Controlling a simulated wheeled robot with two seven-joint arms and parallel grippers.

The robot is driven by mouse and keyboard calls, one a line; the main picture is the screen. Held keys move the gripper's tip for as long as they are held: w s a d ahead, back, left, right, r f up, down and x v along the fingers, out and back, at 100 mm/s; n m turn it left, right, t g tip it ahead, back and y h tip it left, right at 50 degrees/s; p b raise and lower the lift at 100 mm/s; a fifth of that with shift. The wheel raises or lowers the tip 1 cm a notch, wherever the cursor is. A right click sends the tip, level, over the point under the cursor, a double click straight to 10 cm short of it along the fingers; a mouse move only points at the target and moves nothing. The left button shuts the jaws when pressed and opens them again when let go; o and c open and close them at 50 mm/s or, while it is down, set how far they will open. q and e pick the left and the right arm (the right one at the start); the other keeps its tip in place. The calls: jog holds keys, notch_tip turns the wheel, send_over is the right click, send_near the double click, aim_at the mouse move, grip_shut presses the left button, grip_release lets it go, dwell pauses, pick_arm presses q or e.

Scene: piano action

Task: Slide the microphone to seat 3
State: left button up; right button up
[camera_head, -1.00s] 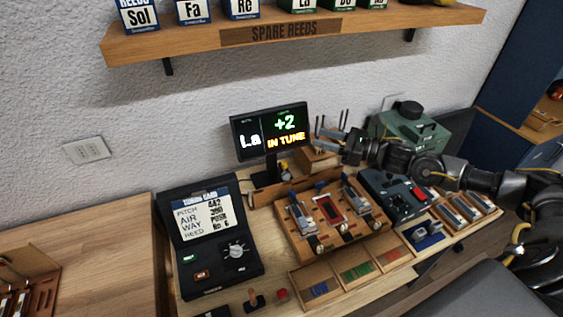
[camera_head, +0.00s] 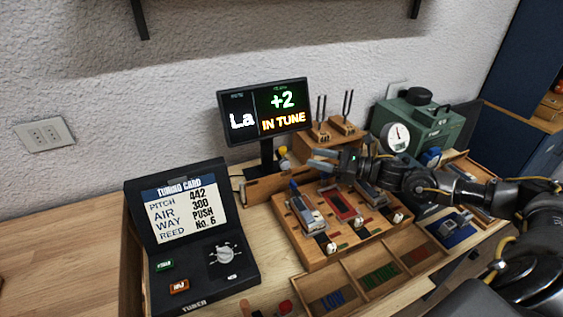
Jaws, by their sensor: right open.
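My right gripper (camera_head: 326,161) is open, with its fingers pointing left, above the back of the wooden reed block (camera_head: 318,252) and in front of the tuning-fork stand. A wooden rail (camera_head: 262,188) runs behind the block and is partly hidden by my right gripper and arm. A small upright piece with a yellow top (camera_head: 283,153) stands at the rail, left of the gripper and apart from it. It may be the microphone, but it is too small to be sure. Seat numbers cannot be read. My left gripper is out of view.
A display (camera_head: 265,111) reads "La +2 IN TUNE". A tuning card box (camera_head: 190,235) stands at left. A tuning-fork stand (camera_head: 330,136) and a green gauge machine (camera_head: 418,122) stand behind. Compartment trays (camera_head: 365,268) lie in front. Bare wood is at far left.

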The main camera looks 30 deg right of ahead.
aim_at(283, 148)
jog(key=p+x, duration=0.3)
jog(key=x, duration=0.6)
jog(key=shift+w+a+r+p, duration=0.1)
jog(key=shift+a+r+p, duration=0.1)
jog(key=shift+p, duration=0.1)
jog(key=shift+w+a+f, duration=0.2)
jog(key=shift+w+a, duration=0.3)
jog(key=shift+w, duration=0.05)
grip_shut()
